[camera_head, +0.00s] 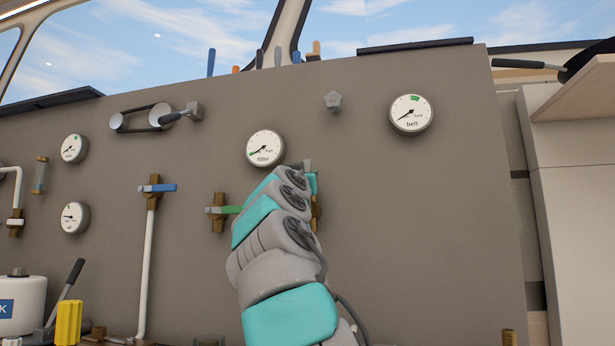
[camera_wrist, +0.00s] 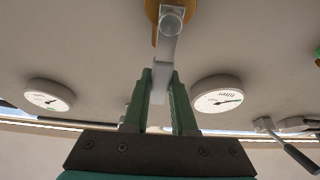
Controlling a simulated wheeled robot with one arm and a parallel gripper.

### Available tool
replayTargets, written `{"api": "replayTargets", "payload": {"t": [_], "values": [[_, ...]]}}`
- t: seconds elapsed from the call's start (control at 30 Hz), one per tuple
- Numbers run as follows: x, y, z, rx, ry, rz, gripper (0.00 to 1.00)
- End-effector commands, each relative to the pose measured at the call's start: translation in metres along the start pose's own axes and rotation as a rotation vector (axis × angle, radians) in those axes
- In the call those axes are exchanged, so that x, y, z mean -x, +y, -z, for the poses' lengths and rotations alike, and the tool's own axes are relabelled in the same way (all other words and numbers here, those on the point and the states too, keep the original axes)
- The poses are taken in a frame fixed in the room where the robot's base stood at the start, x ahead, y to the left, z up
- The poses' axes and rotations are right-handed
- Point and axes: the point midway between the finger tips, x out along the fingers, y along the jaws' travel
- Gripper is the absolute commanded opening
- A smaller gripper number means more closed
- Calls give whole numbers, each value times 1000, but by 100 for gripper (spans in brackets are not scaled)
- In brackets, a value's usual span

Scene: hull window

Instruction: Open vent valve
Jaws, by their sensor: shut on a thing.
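A valve with a light grey lever (camera_wrist: 166,52) and a brass body (camera_wrist: 153,10) shows in the wrist view. My gripper (camera_wrist: 161,80) has its two green fingers closed on the free end of this lever, one on each side. The lever runs from the pivot straight between my fingers. In the head view my gripper (camera_head: 308,168) is at the panel, just right of and below the filter gauge. My arm hides most of the valve there; only a strip of brass (camera_head: 317,212) shows beside it. I see no label naming the valve.
A green-levered valve (camera_head: 218,211) is close to the left of my arm, and a blue-levered valve (camera_head: 152,188) is farther left. The filter gauge (camera_head: 265,147) and belt gauge (camera_head: 411,114) are on the panel (camera_head: 420,220).

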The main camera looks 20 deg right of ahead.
Motion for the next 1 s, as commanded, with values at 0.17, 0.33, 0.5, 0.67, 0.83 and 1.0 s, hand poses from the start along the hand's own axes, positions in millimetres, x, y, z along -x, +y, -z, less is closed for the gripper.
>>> {"api": "replayTargets", "payload": {"t": [0.17,0.33,0.5,0.67,0.83,1.0], "values": [[0,-1,-2,1,-2,1,31],[0,-1,-1,0,-1,1,50],[0,0,-1,0,-1,0,55],[0,0,-1,0,-1,0,55],[6,0,-1,1,0,0,55],[17,-1,-3,1,-2,0,55]]}}
